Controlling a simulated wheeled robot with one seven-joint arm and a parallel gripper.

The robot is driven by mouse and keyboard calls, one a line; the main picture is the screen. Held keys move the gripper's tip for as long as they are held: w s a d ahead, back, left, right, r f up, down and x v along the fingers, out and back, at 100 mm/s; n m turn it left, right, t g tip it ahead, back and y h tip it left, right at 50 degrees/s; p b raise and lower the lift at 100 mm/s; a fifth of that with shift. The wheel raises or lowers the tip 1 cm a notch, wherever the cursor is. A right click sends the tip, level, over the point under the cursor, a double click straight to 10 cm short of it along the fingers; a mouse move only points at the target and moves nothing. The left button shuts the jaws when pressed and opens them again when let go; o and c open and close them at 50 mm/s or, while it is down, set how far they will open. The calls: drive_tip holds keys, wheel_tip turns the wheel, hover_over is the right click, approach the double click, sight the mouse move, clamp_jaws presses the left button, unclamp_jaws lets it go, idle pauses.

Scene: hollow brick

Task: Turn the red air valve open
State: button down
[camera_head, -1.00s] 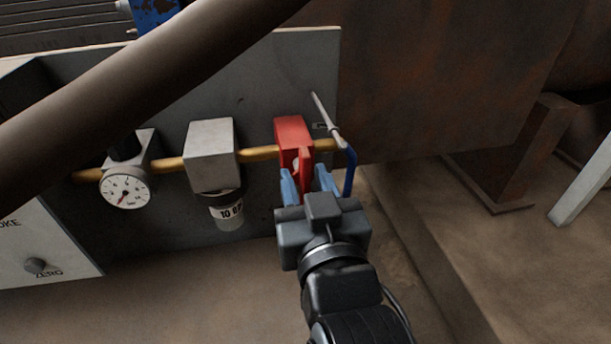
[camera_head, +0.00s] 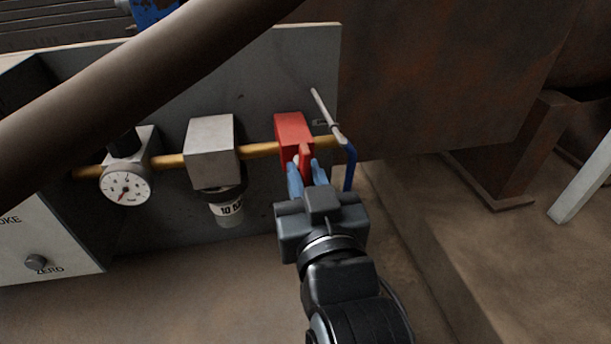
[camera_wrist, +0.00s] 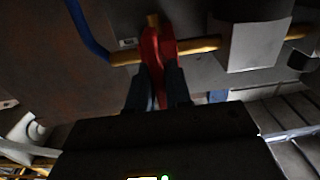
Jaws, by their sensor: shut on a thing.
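The red air valve (camera_head: 293,127) sits on a brass pipe (camera_head: 259,151) that runs across a grey panel. Its red handle (camera_head: 305,157) points down and out toward my gripper. My gripper (camera_head: 307,170) has its blue fingers closed on the handle, one on each side. In the wrist view the red handle (camera_wrist: 156,52) runs down between the two dark fingers (camera_wrist: 157,90). The part of the handle between the fingertips is partly hidden by them.
A blue hose (camera_head: 350,168) and a thin grey rod (camera_head: 325,115) are close on the right. A thick brown pipe (camera_head: 130,75) crosses the upper left.

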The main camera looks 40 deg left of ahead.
drive_tip(key=n, duration=0.4)
drive_tip(key=shift+f, duration=0.1)
drive_tip(key=n+b, duration=0.1)
drive_tip(key=n, duration=0.3)
drive_tip(key=shift+n+b, duration=0.3)
drive_tip(key=shift+b, duration=0.05)
drive_tip(key=n+b, duration=0.1)
drive_tip(key=n, duration=0.3)
drive_tip(key=shift+f+b, duration=0.1)
drive_tip(key=shift+b, duration=0.25)
drive_tip(key=n+b, duration=0.2)
drive_tip(key=n, duration=0.3)
drive_tip(key=shift+n, duration=0.3)
drive_tip(key=c, duration=1.2)
unclamp_jaws()
drive_tip(key=shift+o, duration=0.2)
drive_tip(key=shift+s, duration=0.1)
